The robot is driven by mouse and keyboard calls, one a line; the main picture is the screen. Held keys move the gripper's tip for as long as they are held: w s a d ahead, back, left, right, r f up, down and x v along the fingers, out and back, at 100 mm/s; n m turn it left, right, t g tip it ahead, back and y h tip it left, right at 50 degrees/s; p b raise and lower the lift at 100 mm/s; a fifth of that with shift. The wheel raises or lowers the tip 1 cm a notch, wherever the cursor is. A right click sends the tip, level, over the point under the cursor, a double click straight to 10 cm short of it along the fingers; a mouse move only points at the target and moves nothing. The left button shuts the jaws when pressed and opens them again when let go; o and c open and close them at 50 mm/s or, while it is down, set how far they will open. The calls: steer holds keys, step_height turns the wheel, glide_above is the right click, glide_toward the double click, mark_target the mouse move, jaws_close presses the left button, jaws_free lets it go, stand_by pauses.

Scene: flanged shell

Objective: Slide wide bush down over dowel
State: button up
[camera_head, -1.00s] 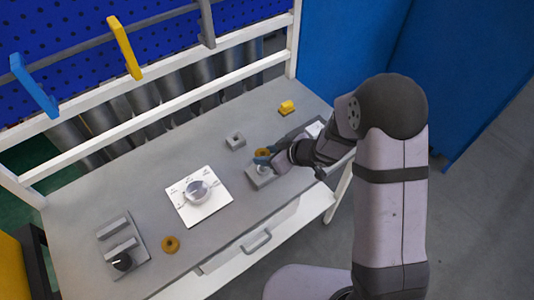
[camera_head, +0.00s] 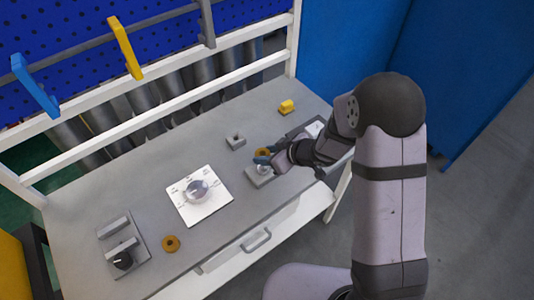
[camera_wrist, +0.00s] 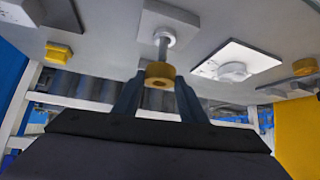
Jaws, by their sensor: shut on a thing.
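The brass-coloured bush (camera_wrist: 159,75) is a thick ring held between the two fingers of my gripper (camera_wrist: 158,88) in the wrist view. In the head view the bush (camera_head: 262,153) shows at the fingertips of my gripper (camera_head: 264,160). The dowel (camera_wrist: 162,46) is a thin silver rod standing from a round flange on a grey block (camera_wrist: 182,18). The bush lines up with the dowel's free end in the wrist view. I cannot tell whether the tip is inside the bore. The block (camera_head: 256,181) also shows in the head view, its dowel mostly hidden by my gripper.
A second brass ring (camera_head: 170,244) lies at the front left. A white plate with a round dial (camera_head: 198,190) lies mid-table. A small grey block with a hole (camera_head: 236,142) and a yellow part (camera_head: 287,107) lie behind. A grey fixture (camera_head: 121,243) is at left.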

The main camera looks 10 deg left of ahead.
mark_target(267, 172)
steer(key=shift+f+b, duration=2.25)
steer(key=shift+f, duration=0.6)
steer(key=o, duration=1.3)
steer(key=shift+o, duration=0.2)
steer(key=v, duration=0.7)
steer(key=shift+d+r, duration=0.1)
